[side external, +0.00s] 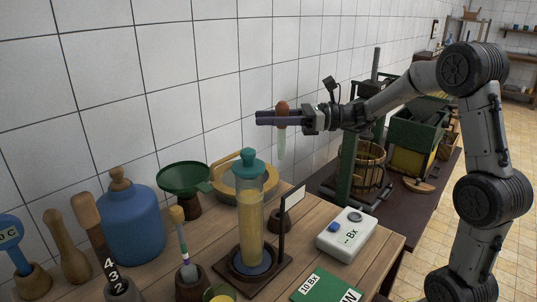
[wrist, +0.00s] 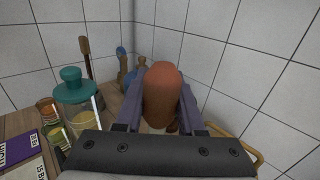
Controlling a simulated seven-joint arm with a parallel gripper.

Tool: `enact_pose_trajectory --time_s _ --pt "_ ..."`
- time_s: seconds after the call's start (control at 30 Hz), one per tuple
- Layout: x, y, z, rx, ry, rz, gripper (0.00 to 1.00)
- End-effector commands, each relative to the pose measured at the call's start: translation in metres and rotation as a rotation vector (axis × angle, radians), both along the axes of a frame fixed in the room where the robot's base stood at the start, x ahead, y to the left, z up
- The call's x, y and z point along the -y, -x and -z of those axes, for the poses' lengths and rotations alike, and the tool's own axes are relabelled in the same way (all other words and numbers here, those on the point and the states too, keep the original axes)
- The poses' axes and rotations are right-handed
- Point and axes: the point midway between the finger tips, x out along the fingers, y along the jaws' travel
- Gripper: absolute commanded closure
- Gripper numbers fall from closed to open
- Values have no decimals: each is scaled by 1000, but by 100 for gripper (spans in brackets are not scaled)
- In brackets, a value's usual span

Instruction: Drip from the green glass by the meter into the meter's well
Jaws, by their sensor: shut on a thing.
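My gripper (side external: 268,117) is shut on a dropper with a red-brown bulb (side external: 282,106) and a pale glass tube (side external: 281,143) pointing down. It is held upright, high above the table and behind the tall cylinder. In the wrist view the bulb (wrist: 163,95) fills the gap between the fingers (wrist: 160,88); its tube is hidden. I cannot tell whether the tube holds liquid. The white meter (side external: 346,235) lies on the table to the lower right, its display reading "-- Bx"; its well is a small spot (side external: 355,217). One small glass (side external: 220,293) is cut off below; I cannot pick out a green glass.
A tall cylinder of yellow liquid with a teal lid (side external: 249,205) stands between the dropper and the table front. A green funnel (side external: 184,178), blue demijohn (side external: 132,222) and green card (side external: 325,285) are around. A tiled wall is behind.

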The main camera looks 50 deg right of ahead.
Motion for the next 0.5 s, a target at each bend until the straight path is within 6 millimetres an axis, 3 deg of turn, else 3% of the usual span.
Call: enact_pose_trajectory --time_s 0.03,0.2,0.5 --pt "0 0 -25 12 8 1 100" --pt "0 0 -87 8 6 1 100" --pt "0 0 -155 3 1 0 100"
